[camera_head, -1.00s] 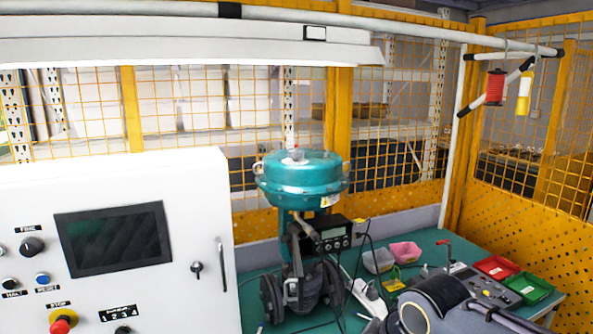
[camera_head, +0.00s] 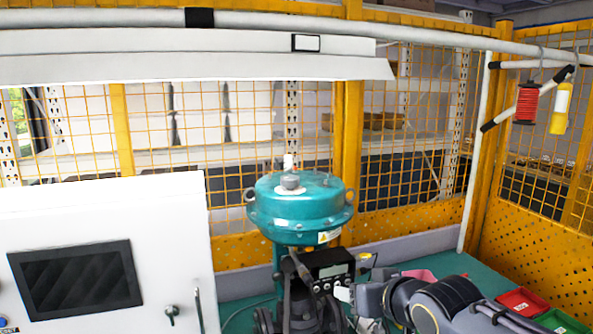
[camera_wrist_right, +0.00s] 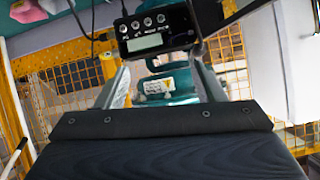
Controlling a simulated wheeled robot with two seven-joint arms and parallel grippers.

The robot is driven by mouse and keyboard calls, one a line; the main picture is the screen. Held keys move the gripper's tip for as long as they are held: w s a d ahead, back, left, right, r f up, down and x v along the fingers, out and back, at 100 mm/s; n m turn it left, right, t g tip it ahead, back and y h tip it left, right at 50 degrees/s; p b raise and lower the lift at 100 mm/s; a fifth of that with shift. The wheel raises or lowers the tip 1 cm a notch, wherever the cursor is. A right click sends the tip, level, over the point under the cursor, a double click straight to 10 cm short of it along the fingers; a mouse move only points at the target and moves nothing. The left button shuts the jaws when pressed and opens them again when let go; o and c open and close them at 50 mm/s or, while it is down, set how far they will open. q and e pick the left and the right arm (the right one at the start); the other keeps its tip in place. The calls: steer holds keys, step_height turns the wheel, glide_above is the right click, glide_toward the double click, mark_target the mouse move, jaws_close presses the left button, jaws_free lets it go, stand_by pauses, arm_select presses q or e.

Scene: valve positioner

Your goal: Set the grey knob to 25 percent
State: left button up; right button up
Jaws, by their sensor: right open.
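The valve positioner (camera_head: 328,272), a black box with a display, is on the front of the teal valve actuator (camera_head: 300,208). In the right wrist view the positioner (camera_wrist_right: 155,32) shows several round silver controls (camera_wrist_right: 142,22) beside its display. I cannot tell a grey knob apart among them. My right gripper (camera_wrist_right: 163,85) is open, its two fingers apart with nothing between them. The positioner is beyond the fingertips, apart from them as far as I can see. In the head view my right arm comes in from the lower right, its gripper end beside the positioner. My left gripper is out of view.
A white cabinet (camera_head: 100,225) with a dark screen (camera_head: 76,288) stands at the left. A red tray (camera_head: 522,302) and a green tray (camera_head: 560,322) lie on the teal table (camera_head: 455,264) at the right. Yellow mesh fencing (camera_head: 400,190) closes the back.

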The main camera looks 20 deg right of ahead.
steer(key=w+r+n+t+p, duration=0.1)
steer(key=w+r+t, duration=0.2)
steer(key=w+r, duration=0.55)
steer(key=n+t+y+p, duration=0.1)
steer(key=n+t+y, duration=0.2)
glide_toward(295, 179)
steer(key=x, duration=0.5)
steer(key=shift+r, duration=0.1)
steer(key=p+x, duration=0.1)
steer(key=x, duration=0.6)
steer(key=shift+w+a+p, duration=0.1)
steer(key=shift+p, duration=0.25)
